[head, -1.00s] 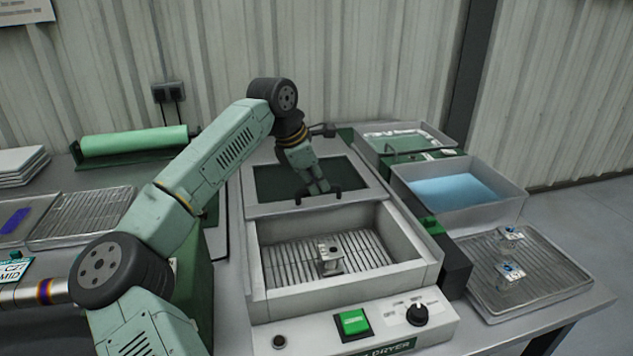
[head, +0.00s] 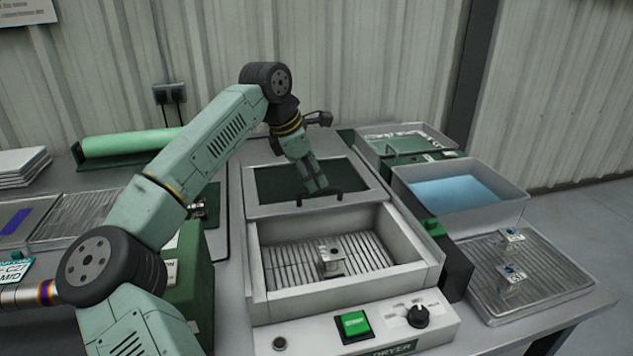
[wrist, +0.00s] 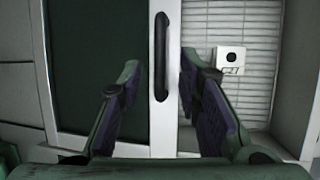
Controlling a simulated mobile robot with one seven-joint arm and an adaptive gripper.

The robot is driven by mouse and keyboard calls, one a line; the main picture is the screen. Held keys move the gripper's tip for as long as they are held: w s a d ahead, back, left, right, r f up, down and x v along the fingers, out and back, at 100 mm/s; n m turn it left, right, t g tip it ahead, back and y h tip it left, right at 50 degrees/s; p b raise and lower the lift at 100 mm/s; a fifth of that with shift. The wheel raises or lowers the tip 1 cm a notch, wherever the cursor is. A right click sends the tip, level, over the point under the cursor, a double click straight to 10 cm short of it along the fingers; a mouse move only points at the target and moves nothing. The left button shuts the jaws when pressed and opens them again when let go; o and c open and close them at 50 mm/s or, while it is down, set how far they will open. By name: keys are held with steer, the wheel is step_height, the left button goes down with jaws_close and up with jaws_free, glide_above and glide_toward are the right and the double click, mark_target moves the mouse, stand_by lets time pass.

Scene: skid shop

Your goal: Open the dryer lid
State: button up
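The dryer (head: 345,290) stands in the middle with its chamber open to view. Its lid (head: 262,210), a pale frame with a dark window, lies slid back behind the chamber. The lid's black handle (head: 335,194) runs along the front edge of the frame; it also shows in the wrist view (wrist: 161,60). My gripper (head: 317,188) is over the lid at the handle. In the wrist view my gripper (wrist: 157,85) has its fingers spread wide, one on each side of the handle, with gaps between.
A metal part (head: 331,262) sits on the slatted chamber floor. A green switch (head: 354,325) and black knob (head: 418,315) are on the front panel. To the right are a blue-filled tray (head: 455,192) and a wire rack (head: 545,285) with small parts.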

steer(key=v, duration=0.8)
steer(key=shift+r, duration=0.25)
steer(key=shift+s+a, duration=0.15)
